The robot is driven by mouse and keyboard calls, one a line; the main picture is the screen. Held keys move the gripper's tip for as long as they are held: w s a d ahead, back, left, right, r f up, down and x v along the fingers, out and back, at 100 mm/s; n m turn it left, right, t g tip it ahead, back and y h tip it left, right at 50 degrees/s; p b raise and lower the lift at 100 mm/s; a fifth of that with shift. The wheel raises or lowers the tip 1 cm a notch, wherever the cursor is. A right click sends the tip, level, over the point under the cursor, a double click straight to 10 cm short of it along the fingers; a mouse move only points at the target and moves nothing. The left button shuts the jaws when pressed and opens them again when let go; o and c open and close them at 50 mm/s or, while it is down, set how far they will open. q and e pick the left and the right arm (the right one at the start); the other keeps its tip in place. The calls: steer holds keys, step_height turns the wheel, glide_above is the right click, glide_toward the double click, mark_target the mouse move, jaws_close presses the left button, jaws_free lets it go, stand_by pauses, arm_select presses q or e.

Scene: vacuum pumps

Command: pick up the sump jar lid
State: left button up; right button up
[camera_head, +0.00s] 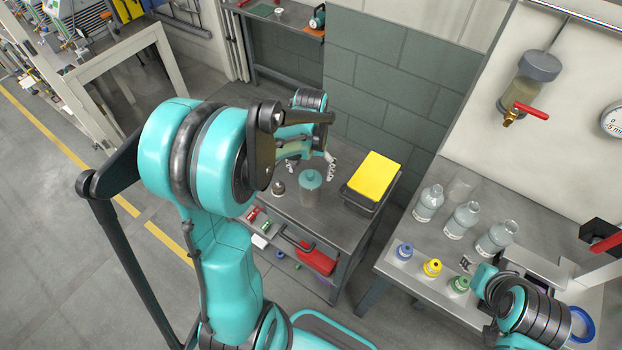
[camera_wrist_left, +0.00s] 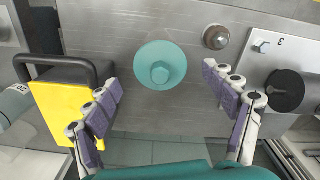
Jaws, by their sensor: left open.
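The sump jar lid (camera_head: 310,179) is a teal disc with a raised knob. It sits on a grey, see-through jar (camera_head: 310,197) on a metal bench cart. In the left wrist view the lid (camera_wrist_left: 161,66) shows from above, between and ahead of my fingers. My left gripper (camera_head: 311,163) is open and empty above the lid, with its fingers spread to either side. It also shows in the left wrist view (camera_wrist_left: 161,92), apart from the lid.
A yellow-topped black box (camera_head: 374,177) stands right of the jar. A small metal fitting (camera_head: 278,187) stands to its left. A red item (camera_head: 316,257) lies on the lower shelf. Several clear bottles (camera_head: 462,219) stand on the right bench, near coloured caps (camera_head: 432,267).

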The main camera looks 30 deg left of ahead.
arm_select(q)
steer(key=shift+f, duration=0.9)
steer(key=c, duration=1.2)
steer(key=shift+s+d, duration=0.1)
steer(key=shift+s, duration=0.1)
steer(key=shift+c, duration=1.4)
